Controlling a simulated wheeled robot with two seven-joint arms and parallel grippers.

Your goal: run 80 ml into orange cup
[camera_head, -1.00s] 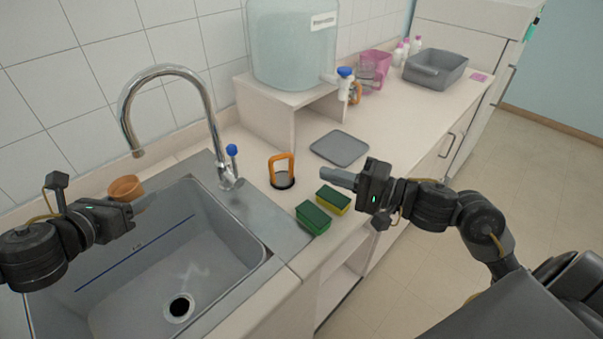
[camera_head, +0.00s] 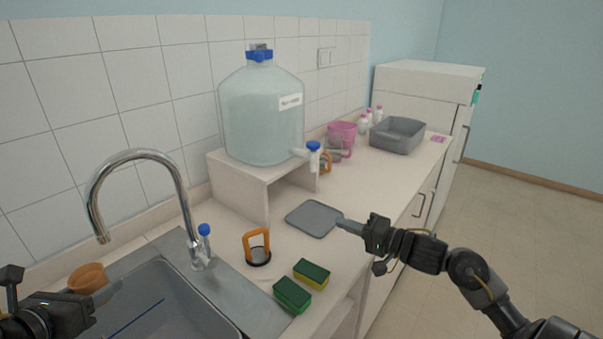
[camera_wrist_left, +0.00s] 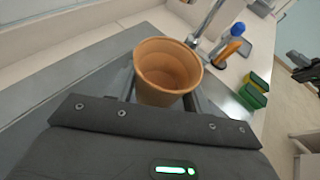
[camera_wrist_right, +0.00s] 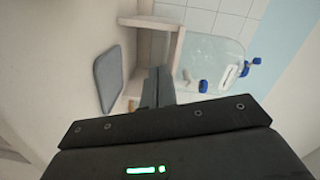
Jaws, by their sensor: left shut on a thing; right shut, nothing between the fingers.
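The orange cup (camera_head: 88,278) is at the lower left of the head view. My left gripper (camera_head: 105,296) is shut on it beside the sink; the left wrist view shows the cup (camera_wrist_left: 167,70) upright between the fingers, with nothing visible inside. A big water bottle (camera_head: 262,115) with a blue cap stands on a white stand (camera_head: 238,172). Its tap (camera_head: 313,157) has a blue top and points toward the counter. My right gripper (camera_head: 345,223) is shut and empty, near the grey mat's right edge in the head view.
A sink (camera_head: 175,309) with a chrome faucet (camera_head: 150,155) is at the left. The orange-handled tool (camera_head: 257,246) and two sponges (camera_head: 311,274) (camera_head: 292,295) stand near the counter edge. The grey mat (camera_head: 314,219), a pink jug (camera_head: 342,137) and a grey tub (camera_head: 397,136) lie farther right.

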